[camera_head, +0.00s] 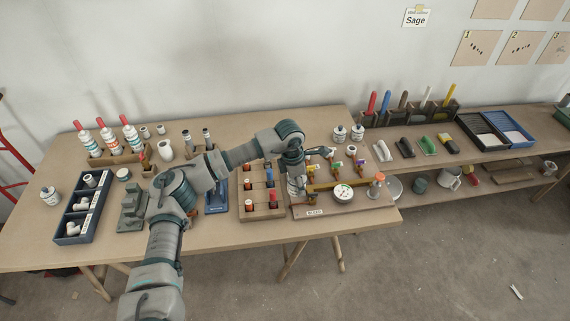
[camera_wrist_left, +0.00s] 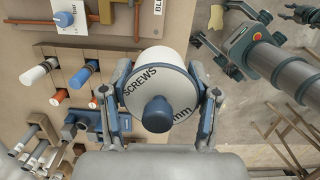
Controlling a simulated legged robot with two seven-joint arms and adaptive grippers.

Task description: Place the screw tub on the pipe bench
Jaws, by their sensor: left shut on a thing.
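My left gripper (camera_head: 295,172) is shut on the screw tub, a white round tub (camera_head: 298,190). It holds the tub over the left end of the wooden gauge board on the pipe bench (camera_head: 230,250); I cannot tell whether the tub touches anything below. In the left wrist view the left gripper (camera_wrist_left: 168,105) has one finger on each side of the tub (camera_wrist_left: 160,66), which reads "SCREWS" and has a dark blue knob. My right gripper (camera_wrist_left: 207,22), at the upper right there, appears open and empty, away from the tub.
A peg block (camera_head: 262,210) stands just left of the tub. The gauge board (camera_head: 350,203) carries valves and a round gauge. A dark fittings tray (camera_head: 72,232) is at the far left. Bare bench top shows along the front edge and front left.

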